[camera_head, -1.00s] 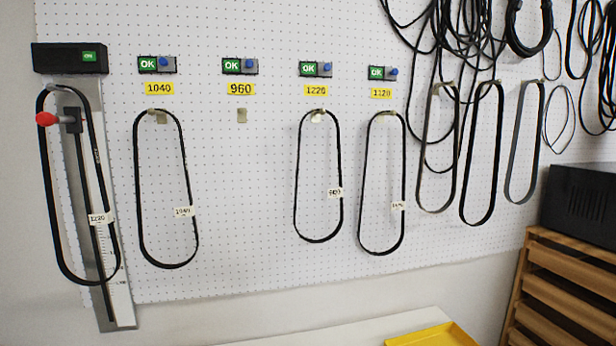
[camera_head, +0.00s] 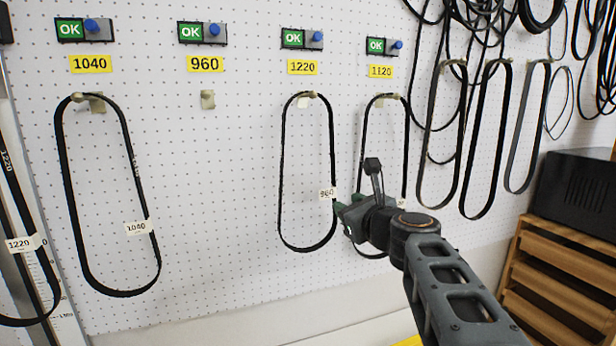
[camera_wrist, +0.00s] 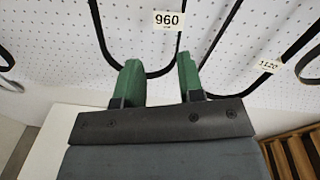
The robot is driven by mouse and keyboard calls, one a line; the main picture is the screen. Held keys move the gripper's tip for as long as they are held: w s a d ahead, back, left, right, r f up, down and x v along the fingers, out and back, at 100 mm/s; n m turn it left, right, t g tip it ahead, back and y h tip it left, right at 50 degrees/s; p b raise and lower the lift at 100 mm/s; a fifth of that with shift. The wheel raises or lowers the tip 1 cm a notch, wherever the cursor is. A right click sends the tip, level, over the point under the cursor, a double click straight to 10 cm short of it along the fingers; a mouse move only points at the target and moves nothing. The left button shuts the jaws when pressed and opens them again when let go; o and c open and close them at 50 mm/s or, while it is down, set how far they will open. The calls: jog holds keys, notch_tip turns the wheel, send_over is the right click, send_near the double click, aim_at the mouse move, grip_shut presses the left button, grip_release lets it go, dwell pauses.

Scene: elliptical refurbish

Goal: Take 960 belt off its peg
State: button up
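The 960 belt (camera_head: 282,170), a black loop with a white 960 tag (camera_head: 327,194), hangs on the peg (camera_head: 306,96) under the yellow 1220 label (camera_head: 302,67). My gripper (camera_head: 342,217) is at the lower right of this belt, close to its tag. In the wrist view my gripper's green fingers (camera_wrist: 159,65) are apart. The lower loop of the 960 belt (camera_wrist: 101,35) shows beyond them, partly hidden by the fingers, with its tag (camera_wrist: 168,21) above. I see no grip on the belt.
The peg (camera_head: 208,99) under the 960 label (camera_head: 205,64) is bare. The 1040 belt (camera_head: 67,190) hangs at left. The 1120 belt (camera_head: 364,150) hangs close at right, partly behind my arm. More belts, a black box (camera_head: 575,205) and a wooden rack (camera_head: 560,270) are farther right.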

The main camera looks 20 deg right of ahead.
aim_at(335, 178)
jog(key=w+m, duration=0.1)
jog(key=w, duration=0.1)
jog(key=w+d+r+m, duration=0.1)
jog(key=w, duration=0.2)
jog(key=w+d+r+m+h+p, duration=0.1)
jog(key=w, duration=0.1)
jog(key=shift+w+d+r+t, duration=0.1)
jog(key=shift+w+r+t, duration=0.1)
jog(key=shift+w+t, duration=0.2)
jog(key=shift+w+p, duration=0.8)
jog(key=shift+w, duration=2.25)
jog(key=shift+d, duration=0.1)
jog(key=shift+c, duration=0.5)
grip_shut()
